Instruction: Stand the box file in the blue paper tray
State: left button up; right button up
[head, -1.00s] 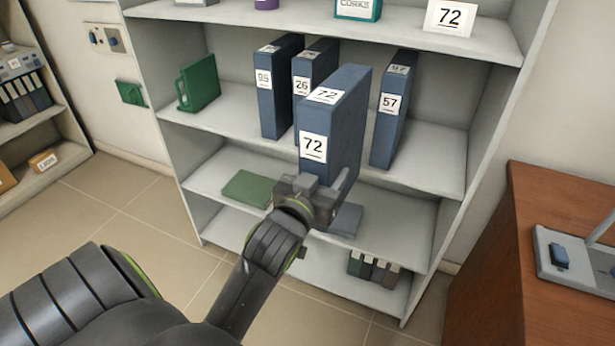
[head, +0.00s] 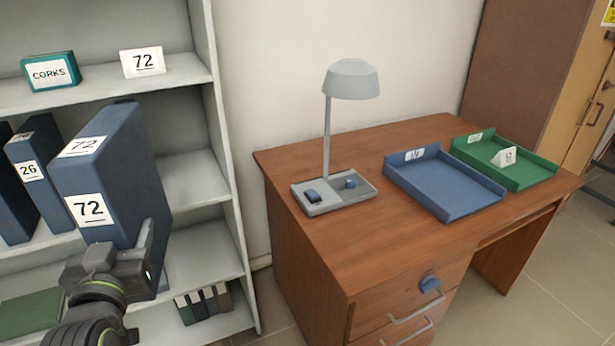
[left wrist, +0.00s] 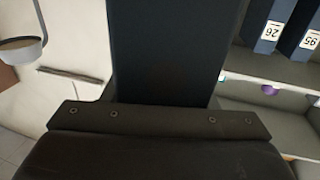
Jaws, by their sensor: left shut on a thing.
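The blue box file labelled 72 (head: 120,180) is held upright by my left gripper (head: 138,255), which is shut on its lower part, in front of the shelves. In the left wrist view the box file (left wrist: 168,50) fills the middle as a dark slab; the fingertips are hidden there. The blue paper tray (head: 445,187) lies on the wooden desk at the right, empty, with a small white label at its back edge. My left gripper and the file are well to the left of the tray. My right gripper is not in view.
A lamp (head: 350,82) on a grey base stands on the desk (head: 320,245), left of the blue tray. A green tray (head: 515,165) with a small white sign lies right of it. Other files (head: 38,175) stand on the shelf (head: 190,180). The desk's front area is clear.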

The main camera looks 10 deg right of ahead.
aim_at(436, 179)
jog(key=k+z, duration=0.15)
jog(key=z, duration=0.3)
jog(key=k+z, duration=0.15)
jog(key=z, duration=0.3)
jog(key=i+z, duration=0.5)
jog(key=z, duration=0.2)
jog(key=i+z, duration=0.3)
jog(key=i+j, duration=0.15)
jog(key=i, duration=0.25)
jog(key=i+j, duration=0.2)
jog(key=i, duration=0.2)
